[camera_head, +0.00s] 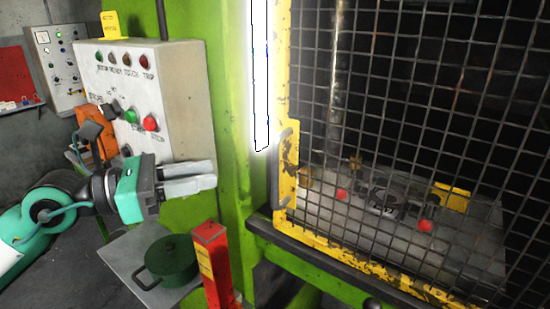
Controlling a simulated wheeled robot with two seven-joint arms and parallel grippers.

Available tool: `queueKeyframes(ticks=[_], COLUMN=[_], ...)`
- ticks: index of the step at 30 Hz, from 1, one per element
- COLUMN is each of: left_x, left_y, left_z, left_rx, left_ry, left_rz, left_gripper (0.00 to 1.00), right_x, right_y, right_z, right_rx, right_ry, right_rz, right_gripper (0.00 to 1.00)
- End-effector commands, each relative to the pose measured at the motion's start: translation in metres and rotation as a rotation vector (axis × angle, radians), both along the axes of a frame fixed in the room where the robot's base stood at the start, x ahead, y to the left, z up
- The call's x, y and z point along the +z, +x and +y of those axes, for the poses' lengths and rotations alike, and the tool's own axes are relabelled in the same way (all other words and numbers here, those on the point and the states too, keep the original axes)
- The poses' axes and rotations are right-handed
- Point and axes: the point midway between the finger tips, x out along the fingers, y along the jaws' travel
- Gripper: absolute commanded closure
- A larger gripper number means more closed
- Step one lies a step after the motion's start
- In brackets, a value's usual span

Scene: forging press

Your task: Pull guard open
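The guard is a dark wire mesh panel in a worn yellow frame (345,257), and it covers the front of the press on the right. A handle (289,165) sits on the left upright of the frame. My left gripper (214,175) has a teal body and two pale grey fingers pointing right. It is to the left of the handle, apart from it, in front of the green press column. My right gripper is not in view.
A control box (180,100) with lamps and buttons stands behind my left gripper. Below are a dark green lidded pot (170,262) on a grey plate and a red post (213,265). A dark rail (330,268) runs under the guard. A bright light strip (261,75) stands beside the frame.

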Motion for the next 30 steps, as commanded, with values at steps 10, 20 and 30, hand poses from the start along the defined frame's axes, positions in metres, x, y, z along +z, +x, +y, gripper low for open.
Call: queueKeyframes(ticks=[10, 20, 30], left_x=[0.006, 0.005, 0.001], left_y=[0.019, 0.037, 0.043], left_z=[-0.055, -0.104, -0.120], left_rx=[-0.005, -0.004, -0.002], left_ry=[-0.006, -0.006, -0.005], left_rz=[0.001, 0.003, 0.001], left_gripper=[0.70, 0.70, 0.70], right_x=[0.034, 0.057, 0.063], right_y=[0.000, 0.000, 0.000], right_z=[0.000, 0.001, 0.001], right_rx=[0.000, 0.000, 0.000], right_ry=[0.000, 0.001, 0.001], right_rz=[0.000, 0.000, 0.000], right_gripper=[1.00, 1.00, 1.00])
